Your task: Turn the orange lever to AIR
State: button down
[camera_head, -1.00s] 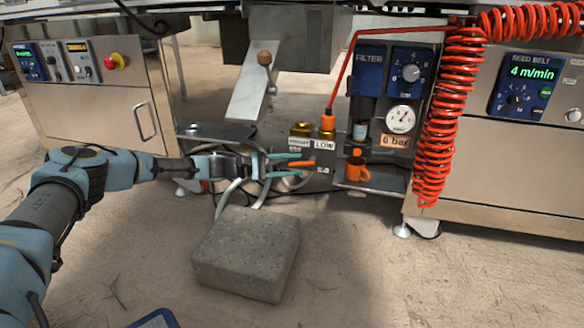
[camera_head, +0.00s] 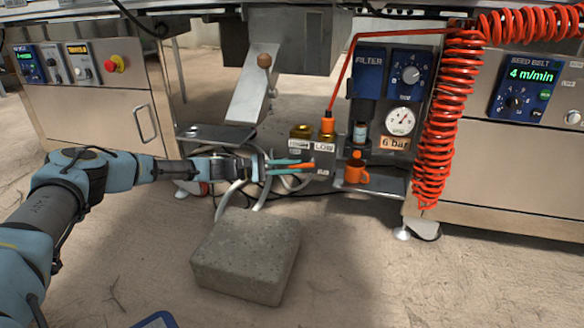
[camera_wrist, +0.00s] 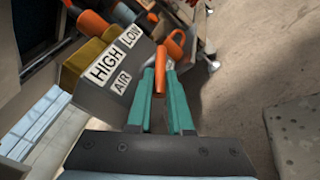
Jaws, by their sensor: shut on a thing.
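The orange lever (camera_head: 303,168) sits on the front of the grey valve block (camera_head: 324,158), pointing left. In the wrist view the lever (camera_wrist: 161,70) lies between the teal fingertips of my gripper (camera_wrist: 166,80), which is shut on it. In the head view my gripper (camera_head: 288,166) reaches in from the left, with its fingers around the lever's free end. The block shows HIGH (camera_wrist: 103,68), LOW (camera_wrist: 130,44) and AIR (camera_wrist: 121,82) labels in the wrist view. The lever's pivot is not clear.
A coiled red hose (camera_head: 437,130) hangs farther right. A concrete block (camera_head: 246,254) lies on the floor below. A metal plate (camera_head: 214,134) juts out above my wrist.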

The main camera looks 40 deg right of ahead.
jog(key=r+y+p, duration=0.1)
jog(key=p, duration=0.2)
jog(key=shift+r+t, duration=0.3)
jog(key=shift+t, duration=0.1)
jog(key=shift+r+m+t+y+p, duration=0.15)
jog(key=shift+m+t+y+p, duration=0.25)
jog(key=shift+p, duration=0.8)
jog(key=shift+y+p, duration=0.3)
jog(key=shift+p, duration=0.05)
jog(key=shift+f, duration=0.2)
jog(key=c, duration=0.8)
grip_release()
jog(key=shift+c, duration=0.2)
